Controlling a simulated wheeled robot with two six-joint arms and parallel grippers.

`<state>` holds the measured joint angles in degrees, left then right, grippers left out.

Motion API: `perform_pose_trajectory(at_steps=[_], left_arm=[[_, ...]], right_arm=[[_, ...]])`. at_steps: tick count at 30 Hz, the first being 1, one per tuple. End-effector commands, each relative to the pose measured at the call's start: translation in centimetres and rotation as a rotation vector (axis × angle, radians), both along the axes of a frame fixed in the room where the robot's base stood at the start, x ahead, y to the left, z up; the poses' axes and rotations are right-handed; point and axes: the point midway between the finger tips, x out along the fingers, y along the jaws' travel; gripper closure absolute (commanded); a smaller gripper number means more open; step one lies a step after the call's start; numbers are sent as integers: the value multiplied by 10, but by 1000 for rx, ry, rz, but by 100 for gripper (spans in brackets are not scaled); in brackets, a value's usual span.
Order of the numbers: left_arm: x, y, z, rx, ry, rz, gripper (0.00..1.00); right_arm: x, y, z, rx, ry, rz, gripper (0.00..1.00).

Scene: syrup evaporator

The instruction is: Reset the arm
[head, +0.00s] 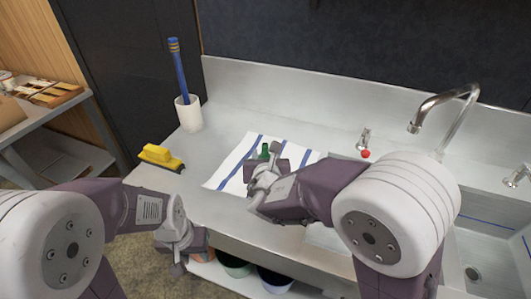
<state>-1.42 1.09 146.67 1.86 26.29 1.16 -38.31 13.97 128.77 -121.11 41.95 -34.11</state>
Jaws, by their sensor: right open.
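My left gripper (178,262) hangs in front of the counter's front edge at the lower left; its fingers are small and partly hidden, so its opening is unclear. My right gripper (262,170) is open over a white cloth with blue stripes (228,172) on the counter. A small green object (264,151) shows just behind the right gripper's fingers. Most of it is hidden, and I cannot tell whether the gripper touches it.
A yellow brush or sponge (157,154) lies at the counter's left. Behind it stands a white cup (188,114) with a blue-handled brush (177,68). A sink with a curved faucet (445,103) is at the right. Dark buckets (275,281) sit below. A grey shelf (57,122) stands left.

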Motion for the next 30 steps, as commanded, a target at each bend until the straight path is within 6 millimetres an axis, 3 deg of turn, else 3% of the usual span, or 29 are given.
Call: perform_pose_trajectory(at_steps=[5, 8, 11, 13, 15, 18, 21, 24, 27, 30], left_arm=[[0, 0, 1, 0, 0, 0, 60], [0, 0, 11, 0, 0, 0, 60], [0, 0, 31, 0, 0, 0, 60], [0, 0, 42, 0, 0, 0, 60], [0, 0, 52, 0, 0, 0, 60], [0, 0, 65, 0, 0, 0, 60], [0, 0, 73, 0, 0, 0, 60], [0, 0, 77, 0, 0, 0, 60], [0, 0, 76, 0, 0, 0, 60], [0, 0, 75, 0, 0, 0, 60]], right_arm=[[1, -1, 1, 0, 0, -3, 59], [10, -26, 15, 5, -7, -58, 59], [19, -92, 43, 30, -15, -212, 59], [4, -156, 41, 117, 39, -423, 59], [-28, -211, 28, 269, 106, -680, 59], [-94, -260, -1, 578, 187, -1099, 59], [-155, -264, -29, 918, 218, -1503, 59], [-198, -240, -51, 1260, 201, -1878, 59], [-218, -205, -66, 1542, 158, -2177, 59], [-223, -179, -72, 1735, 101, -2391, 59]])
